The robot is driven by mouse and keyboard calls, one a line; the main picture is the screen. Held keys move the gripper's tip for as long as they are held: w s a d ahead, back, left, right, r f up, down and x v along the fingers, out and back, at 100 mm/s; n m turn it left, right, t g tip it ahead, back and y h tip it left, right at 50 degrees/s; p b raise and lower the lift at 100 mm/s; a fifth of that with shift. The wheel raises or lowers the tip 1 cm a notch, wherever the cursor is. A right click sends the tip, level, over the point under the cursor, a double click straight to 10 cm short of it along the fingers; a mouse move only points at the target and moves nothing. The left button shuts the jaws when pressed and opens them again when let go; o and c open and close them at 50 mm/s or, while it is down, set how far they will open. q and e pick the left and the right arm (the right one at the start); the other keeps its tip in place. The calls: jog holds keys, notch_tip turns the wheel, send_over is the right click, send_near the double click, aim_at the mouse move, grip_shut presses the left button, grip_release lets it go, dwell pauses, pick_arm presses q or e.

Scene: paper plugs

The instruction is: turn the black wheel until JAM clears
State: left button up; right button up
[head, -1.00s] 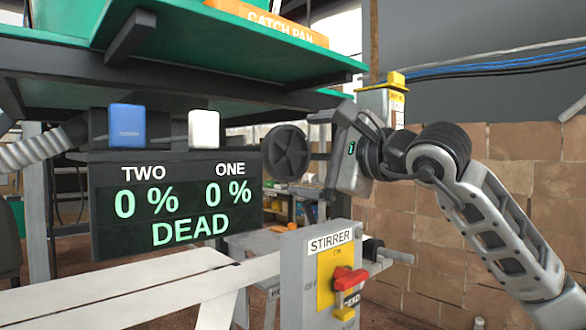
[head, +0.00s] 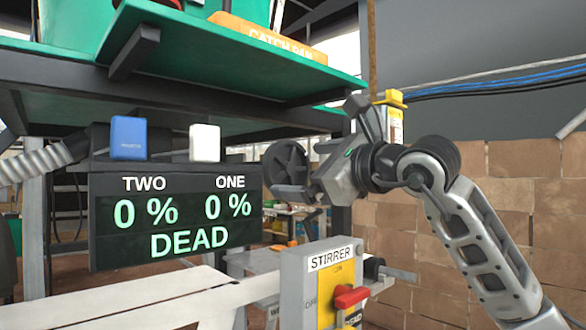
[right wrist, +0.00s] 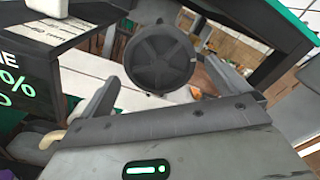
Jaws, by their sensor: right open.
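The black wheel (head: 287,170), a spoked disc, stands at the right end of the display, below the green shelf. My right gripper (head: 310,172) is open just right of it, tilted. In the right wrist view the wheel (right wrist: 160,58) appears ahead, between the two spread fingers; I cannot tell whether they touch it. The black display (head: 175,215) reads TWO 0 %, ONE 0 % and DEAD in green; the word JAM does not show on it. My left gripper is not in view.
A grey STIRRER box (head: 308,285) with a red switch handle (head: 350,297) stands below my right arm. A blue block (head: 128,138) and a white block (head: 205,142) sit above the display. The green shelf (head: 230,60) overhangs the wheel, with an orange catch pan (head: 265,38) on top.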

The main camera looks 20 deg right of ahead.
aim_at(291, 168)
jog(key=shift+p+x, duration=0.6)
jog(key=shift+x, duration=0.95)
jog(key=shift+c, duration=0.3)
jog(key=c, duration=0.7)
jog(key=shift+c, duration=0.2)
